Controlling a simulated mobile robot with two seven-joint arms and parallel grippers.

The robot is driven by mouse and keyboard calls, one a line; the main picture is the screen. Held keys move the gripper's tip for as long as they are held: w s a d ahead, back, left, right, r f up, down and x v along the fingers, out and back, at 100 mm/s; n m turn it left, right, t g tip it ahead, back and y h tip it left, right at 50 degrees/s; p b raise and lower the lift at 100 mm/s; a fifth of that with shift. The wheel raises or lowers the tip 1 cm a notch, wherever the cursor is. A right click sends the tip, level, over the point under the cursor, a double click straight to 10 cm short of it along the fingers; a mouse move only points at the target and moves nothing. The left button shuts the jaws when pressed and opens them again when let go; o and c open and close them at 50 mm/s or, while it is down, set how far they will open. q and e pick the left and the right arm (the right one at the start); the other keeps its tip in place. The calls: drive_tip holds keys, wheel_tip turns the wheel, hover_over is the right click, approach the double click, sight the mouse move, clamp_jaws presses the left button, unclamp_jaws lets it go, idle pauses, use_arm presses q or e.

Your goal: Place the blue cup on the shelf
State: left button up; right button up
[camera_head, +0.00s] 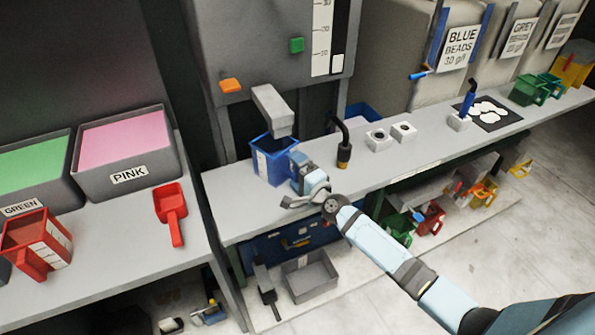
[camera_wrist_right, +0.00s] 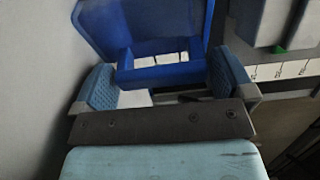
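The blue cup (camera_head: 267,160) stands upright on the grey counter (camera_head: 226,210), under the grey spout of the machine. It has a pale label on its side. My right gripper (camera_head: 299,170) is at the near right side of the cup. A low shelf (camera_head: 388,203) under the counter holds red, green and yellow cups. My left gripper is not in view.
A black bent nozzle (camera_head: 344,150) stands just right of the cup. Two pale button blocks (camera_head: 378,139) are farther right. A grey bin (camera_head: 310,277) sits below the counter. Left are a red scoop (camera_head: 171,210) and the pink tray (camera_head: 128,150).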

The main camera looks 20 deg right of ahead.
drive_tip(key=shift+r, duration=0.4)
drive_tip(key=v, duration=1.2)
drive_tip(key=s+a+f+n+g, duration=0.3)
drive_tip(key=s+f+n, duration=0.3)
drive_tip(key=s+n, duration=0.3)
drive_tip(key=s+a+f+n+g+h, duration=0.1)
drive_tip(key=s+a+f+n+g, duration=0.2)
drive_tip(key=s, duration=1.1)
wheel_tip(320, 180, down, 4)
drive_tip(key=a+n, duration=0.3)
drive_tip(key=n, duration=0.3)
drive_tip(key=shift+d+r, duration=0.1)
drive_tip(key=shift+r, duration=0.05)
wheel_tip(320, 180, up, 7)
drive_tip(key=p, duration=0.7)
drive_tip(key=shift+d+g, duration=0.2)
drive_tip(key=shift+g, duration=0.1)
